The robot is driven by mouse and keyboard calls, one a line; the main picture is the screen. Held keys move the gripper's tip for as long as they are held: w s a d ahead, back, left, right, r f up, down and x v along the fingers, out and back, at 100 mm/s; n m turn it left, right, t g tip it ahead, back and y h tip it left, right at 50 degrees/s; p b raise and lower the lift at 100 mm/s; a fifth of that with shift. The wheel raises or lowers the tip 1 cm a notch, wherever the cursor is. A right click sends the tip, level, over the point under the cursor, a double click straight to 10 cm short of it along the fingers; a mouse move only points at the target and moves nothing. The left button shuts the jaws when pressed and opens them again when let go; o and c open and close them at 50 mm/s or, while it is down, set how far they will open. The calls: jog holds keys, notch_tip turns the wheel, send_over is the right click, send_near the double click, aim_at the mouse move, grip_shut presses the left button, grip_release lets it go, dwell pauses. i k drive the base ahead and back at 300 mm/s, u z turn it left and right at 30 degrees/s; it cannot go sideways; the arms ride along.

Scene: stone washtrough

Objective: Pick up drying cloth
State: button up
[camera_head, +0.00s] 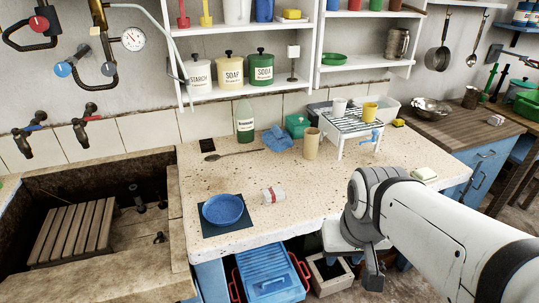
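A crumpled blue cloth (277,139) lies on the speckled stone counter (240,180), towards the back, between a green bottle and a small green box. It looks like the drying cloth. A pale folded or block-shaped item (424,174) lies near the counter's right front edge; I cannot tell if it is cloth or a sponge. My gripper (373,278) hangs low at the counter's front edge, right of centre, well apart from the blue cloth. Its fingers are partly hidden by their angle, and I see nothing clearly held in it.
A rack with cups (350,123) is behind right. The stone trough (100,190) is left. Shelves overhang the back.

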aim_at(271, 195)
jog(key=i, duration=0.9)
jog(key=u, duration=0.05)
